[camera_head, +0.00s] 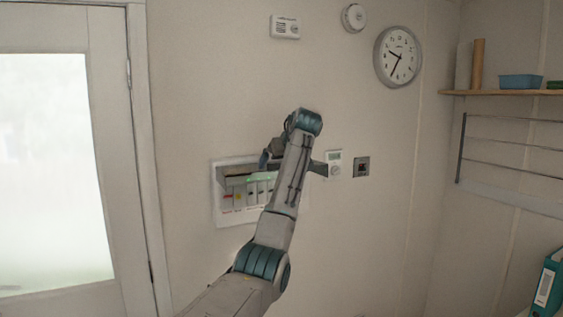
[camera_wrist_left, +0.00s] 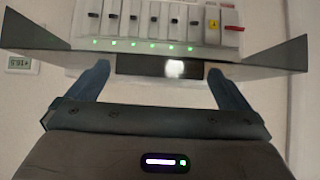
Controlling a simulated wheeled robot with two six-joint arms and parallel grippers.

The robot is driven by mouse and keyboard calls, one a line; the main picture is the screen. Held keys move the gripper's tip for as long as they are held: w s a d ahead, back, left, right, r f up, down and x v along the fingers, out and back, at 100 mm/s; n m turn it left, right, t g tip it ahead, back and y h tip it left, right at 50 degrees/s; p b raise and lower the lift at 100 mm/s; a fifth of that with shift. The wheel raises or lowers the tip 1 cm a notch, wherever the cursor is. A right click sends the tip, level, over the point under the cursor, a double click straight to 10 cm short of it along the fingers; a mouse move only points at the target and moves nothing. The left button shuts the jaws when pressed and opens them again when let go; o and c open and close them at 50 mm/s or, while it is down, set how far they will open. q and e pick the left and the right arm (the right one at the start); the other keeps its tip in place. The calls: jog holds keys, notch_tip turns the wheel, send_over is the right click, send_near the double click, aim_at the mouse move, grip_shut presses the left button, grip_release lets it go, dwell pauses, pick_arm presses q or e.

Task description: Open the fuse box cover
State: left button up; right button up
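The fuse box (camera_head: 228,212) is a white-framed panel on the wall, partly hidden by my left arm in the head view. Its row of switches (camera_wrist_left: 150,20), with red and yellow ones at one end and green lights along the edge, shows uncovered in the left wrist view. The dark cover (camera_wrist_left: 272,58) stands out from the box, with a triangular side wall at each end. My left gripper (camera_wrist_left: 160,74) is at the cover's edge with its two fingers wide apart. I cannot tell whether they touch it. My right gripper is out of view.
A small thermostat (camera_head: 334,163) and a dark socket (camera_head: 361,167) are on the wall right of the box. A door (camera_head: 110,150) is at left. A shelf (camera_head: 510,92) and rail rack (camera_head: 510,145) are at right.

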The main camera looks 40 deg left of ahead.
pick_arm(q)
jog(key=b+v, duration=0.4)
jog(key=v, duration=0.7)
jog(key=shift+a+f, duration=0.1)
